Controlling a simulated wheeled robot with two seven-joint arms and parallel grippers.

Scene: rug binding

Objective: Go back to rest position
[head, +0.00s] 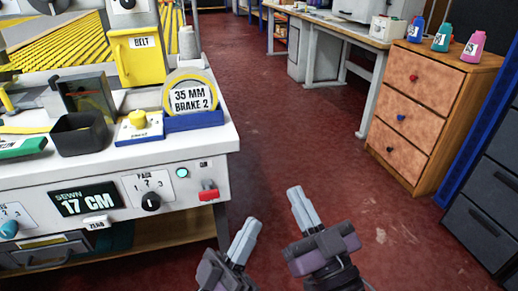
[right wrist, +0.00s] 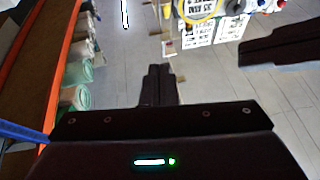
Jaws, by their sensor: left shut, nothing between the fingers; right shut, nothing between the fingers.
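My left gripper (head: 246,238) is at the bottom middle of the head view, shut and empty, with its fingers pointing up the picture. My right gripper (head: 303,207) is just to the right of it, also shut and empty. Both are over the red floor (head: 312,110), to the right of the white workbench, and touch nothing that I can see. In the right wrist view, dark gripper parts (right wrist: 157,86) show at the middle, and another dark part is at the upper right.
The white workbench (head: 120,170) on the left holds a dark bin (head: 80,135), a yellow belt box (head: 137,55) and a round brake gauge (head: 190,97). A wooden drawer cabinet (head: 420,105) with several thread cones stands at right, beside dark drawers (head: 480,190). The floor between is clear.

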